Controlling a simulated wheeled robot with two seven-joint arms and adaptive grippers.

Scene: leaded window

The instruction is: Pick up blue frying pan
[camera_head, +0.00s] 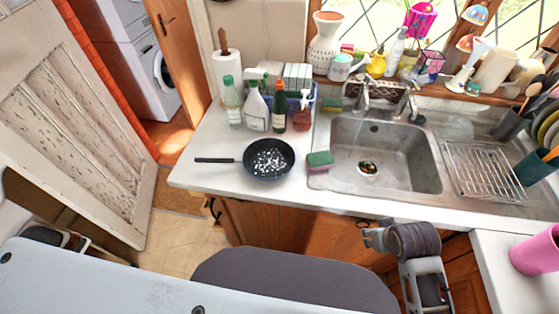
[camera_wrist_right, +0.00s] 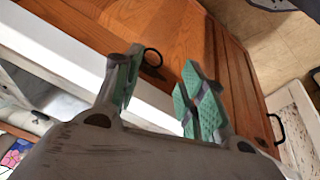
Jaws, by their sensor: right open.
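The frying pan (camera_head: 268,160) sits upright on the white counter left of the sink in the head view. It looks dark blue to black, with white specks inside, and its dark handle points left past the counter's middle. My right gripper (camera_head: 374,237) is in front of the sink cabinet, below the counter edge, right of the pan and well apart from it. In the right wrist view its two green-padded fingers (camera_wrist_right: 160,88) are spread with nothing between them, facing the wooden cabinet doors. The pan does not show in the wrist view. I see no left gripper.
Several bottles (camera_head: 256,108) stand behind the pan. A green and pink sponge (camera_head: 320,160) lies right of it, by the metal sink (camera_head: 385,155). A pink cup (camera_head: 535,250) stands at far right. The counter (camera_head: 205,140) left of the pan is clear.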

